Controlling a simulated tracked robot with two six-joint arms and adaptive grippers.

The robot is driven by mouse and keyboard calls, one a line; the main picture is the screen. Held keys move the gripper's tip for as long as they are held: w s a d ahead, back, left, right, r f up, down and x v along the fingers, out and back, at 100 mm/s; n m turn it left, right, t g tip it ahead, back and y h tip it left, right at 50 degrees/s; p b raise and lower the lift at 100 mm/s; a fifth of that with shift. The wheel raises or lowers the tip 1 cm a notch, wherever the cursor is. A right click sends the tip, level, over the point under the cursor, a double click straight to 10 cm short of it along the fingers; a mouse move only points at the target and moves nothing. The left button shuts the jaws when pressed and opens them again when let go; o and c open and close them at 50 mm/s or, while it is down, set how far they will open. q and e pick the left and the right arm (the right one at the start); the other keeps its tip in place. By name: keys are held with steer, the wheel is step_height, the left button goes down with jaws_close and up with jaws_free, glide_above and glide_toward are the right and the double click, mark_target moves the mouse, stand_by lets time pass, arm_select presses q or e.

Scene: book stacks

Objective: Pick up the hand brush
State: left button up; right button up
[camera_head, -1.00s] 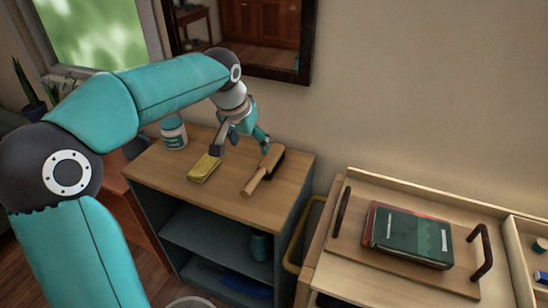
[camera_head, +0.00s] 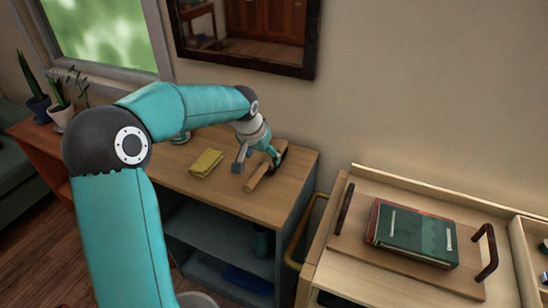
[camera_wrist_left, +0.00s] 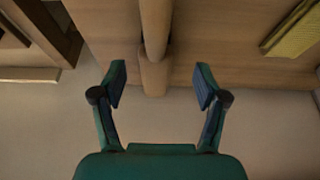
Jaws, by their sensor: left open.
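The hand brush (camera_head: 256,178) lies on the wooden top of a low shelf unit, its pale wooden handle toward the front. Its dark bristle end is partly hidden by my gripper. I cannot tell whether the fingers touch the shelf top. My right gripper is not in view.
A yellow sponge-like block (camera_head: 206,162) lies left of the brush, and a jar (camera_head: 180,138) is mostly hidden behind my arm. The wall rises close behind the shelf unit (camera_head: 290,185). At right, a tray (camera_head: 345,240) with handles holds stacked books (camera_head: 412,233).

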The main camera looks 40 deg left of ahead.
mark_target(267, 162)
arm_select(q)
steer(key=x, duration=0.4)
steer(key=shift+w+d+f, duration=0.15)
steer(key=shift+d, duration=0.1)
steer(key=shift+c, duration=0.2)
jaws_close()
